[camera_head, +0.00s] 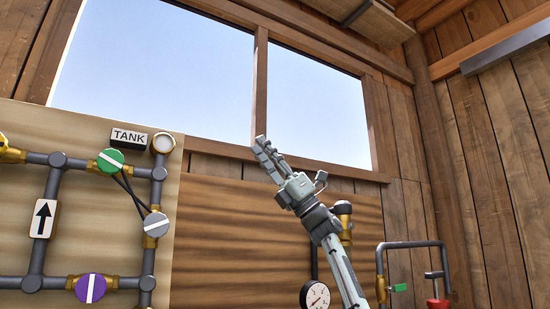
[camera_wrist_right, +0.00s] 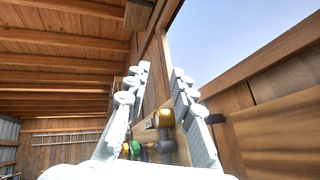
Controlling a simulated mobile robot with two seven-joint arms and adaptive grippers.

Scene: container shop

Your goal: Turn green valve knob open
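The green valve knob (camera_head: 110,161) is a round green disc with a white bar, on the upper pipe of the board at the left of the head view. Its bar is slanted. My right gripper (camera_head: 264,148) is raised in front of the window, well to the right of the knob and apart from it. In the right wrist view its two fingers (camera_wrist_right: 160,85) are spread with nothing between them. Part of the board with a green knob (camera_wrist_right: 134,149) shows small beyond the fingers. My left gripper is not in view.
The board also carries a purple knob (camera_head: 90,288), a grey knob (camera_head: 156,224), a TANK label (camera_head: 129,138) and an arrow sign (camera_head: 44,218). A pressure gauge (camera_head: 315,295) and a pipe with a small green handle (camera_head: 399,288) stand at the lower right.

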